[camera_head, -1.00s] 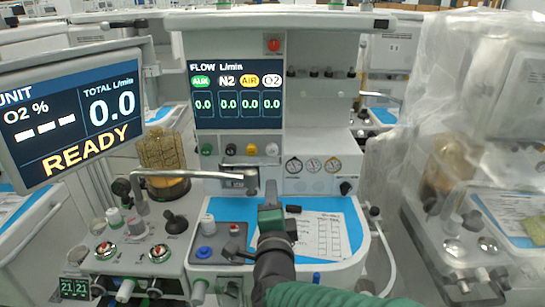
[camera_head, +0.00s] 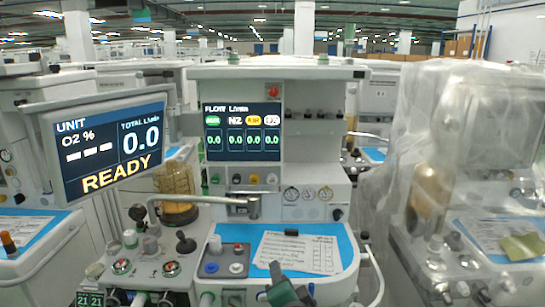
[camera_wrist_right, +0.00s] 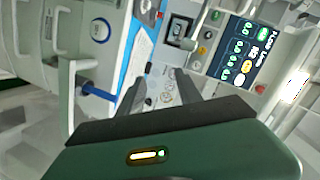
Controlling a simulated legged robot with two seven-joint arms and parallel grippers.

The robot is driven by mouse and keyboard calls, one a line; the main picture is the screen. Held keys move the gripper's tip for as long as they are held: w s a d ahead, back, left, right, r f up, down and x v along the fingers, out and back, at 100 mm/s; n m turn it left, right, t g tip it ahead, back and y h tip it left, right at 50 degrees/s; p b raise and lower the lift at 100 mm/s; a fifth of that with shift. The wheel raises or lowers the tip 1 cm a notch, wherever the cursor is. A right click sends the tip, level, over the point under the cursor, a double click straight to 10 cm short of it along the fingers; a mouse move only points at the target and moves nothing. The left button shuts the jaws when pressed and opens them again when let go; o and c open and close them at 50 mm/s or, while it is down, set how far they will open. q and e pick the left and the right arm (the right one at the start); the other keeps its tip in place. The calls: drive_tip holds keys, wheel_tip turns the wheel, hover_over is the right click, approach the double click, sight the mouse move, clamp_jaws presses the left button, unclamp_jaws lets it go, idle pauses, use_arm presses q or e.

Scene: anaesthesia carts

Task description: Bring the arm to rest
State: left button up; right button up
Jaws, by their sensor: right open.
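My right gripper (camera_head: 290,291) shows at the bottom edge of the head view, in front of the cart's white front edge. Only its green and dark top part is in the picture. In the right wrist view my right gripper's (camera_wrist_right: 160,88) two dark fingers stand apart with nothing between them. The anaesthesia cart (camera_head: 335,202) with the lit flow screen (camera_head: 242,132) is beyond the gripper. My left gripper is not in view.
A blue work surface (camera_head: 342,234) holds a printed sheet (camera_head: 297,252) and a small black item (camera_head: 291,232). A tilted READY monitor (camera_head: 112,146) stands at the left. A plastic-draped cart (camera_head: 480,120) stands at the right.

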drive_tip(key=s+d+f+n+g+h, duration=0.1)
drive_tip(key=s+d+f+n+g, duration=0.45)
drive_tip(key=s+d+f, duration=0.5)
drive_tip(key=s+d+f+n+g+h, duration=0.1)
drive_tip(key=s+d+f+n+g, duration=0.5)
drive_tip(key=s+f, duration=0.6)
drive_tip(key=w+p+v, duration=0.2)
drive_tip(key=p+v, duration=0.7)
drive_tip(key=w+r+p+v, duration=0.1)
drive_tip(key=p+v, duration=0.8)
drive_tip(key=shift+w+d+r+m+g, duration=0.3)
drive_tip(key=shift+w+d+m+g, duration=0.05)
drive_tip(key=shift+d+g, duration=0.1)
